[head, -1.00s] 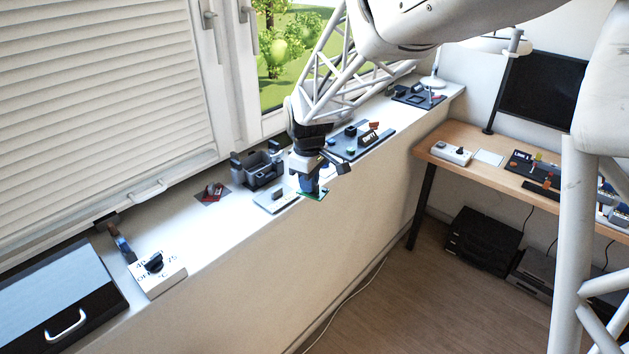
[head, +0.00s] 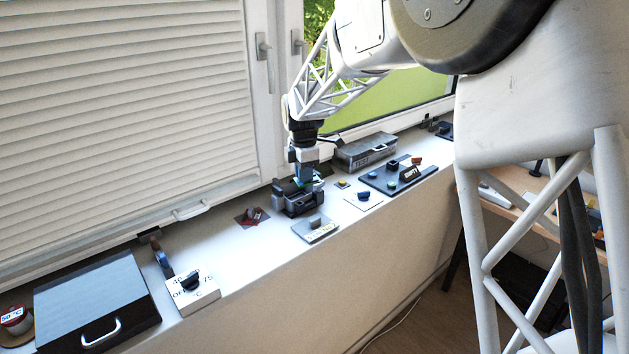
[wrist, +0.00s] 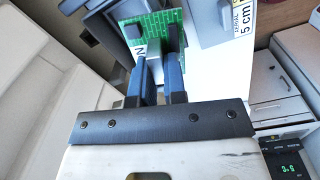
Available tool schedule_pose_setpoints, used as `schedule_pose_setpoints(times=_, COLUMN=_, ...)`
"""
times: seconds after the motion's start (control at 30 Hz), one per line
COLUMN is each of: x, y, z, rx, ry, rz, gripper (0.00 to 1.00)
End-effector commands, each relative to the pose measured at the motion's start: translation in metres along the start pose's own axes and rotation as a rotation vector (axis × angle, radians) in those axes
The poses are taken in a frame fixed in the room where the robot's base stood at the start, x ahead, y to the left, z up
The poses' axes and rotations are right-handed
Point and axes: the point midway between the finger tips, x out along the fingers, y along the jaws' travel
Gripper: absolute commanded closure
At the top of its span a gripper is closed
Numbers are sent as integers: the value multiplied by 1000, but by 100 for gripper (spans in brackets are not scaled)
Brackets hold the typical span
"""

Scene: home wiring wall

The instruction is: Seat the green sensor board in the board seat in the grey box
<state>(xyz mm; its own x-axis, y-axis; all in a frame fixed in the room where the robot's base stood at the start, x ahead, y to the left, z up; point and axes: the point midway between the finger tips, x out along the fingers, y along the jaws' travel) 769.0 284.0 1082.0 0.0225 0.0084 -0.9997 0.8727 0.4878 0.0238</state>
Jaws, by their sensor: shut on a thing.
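The green sensor board (wrist: 160,22) is held between the blue fingers of my gripper (wrist: 159,62) in the wrist view. It carries a dark block and a white label with a letter N. In the head view my gripper (head: 305,184) is over the dark grey box (head: 299,206) on the white sill, and only a sliver of green shows there. Dark grey parts (wrist: 205,22) lie beside the board in the wrist view. The board seat is hidden behind the board and fingers, and I cannot tell whether the board touches the box.
A light plate with a grey block (head: 316,230) lies in front right of the box. A red part on a dark mat (head: 252,216) lies to its left. A dark tray (head: 398,178) and a grey case (head: 366,152) are to the right. The window stands behind.

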Motion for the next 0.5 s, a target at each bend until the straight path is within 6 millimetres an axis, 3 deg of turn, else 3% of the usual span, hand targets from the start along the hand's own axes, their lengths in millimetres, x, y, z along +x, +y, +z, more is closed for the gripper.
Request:
schedule_pose_setpoints(times=0.2, x=5, y=23, z=-10, rx=-162, ry=2, rz=-9, gripper=100)
schedule_pose_setpoints(times=0.5, x=14, y=37, z=-16, rx=-275, ry=6, rz=-22, gripper=100)
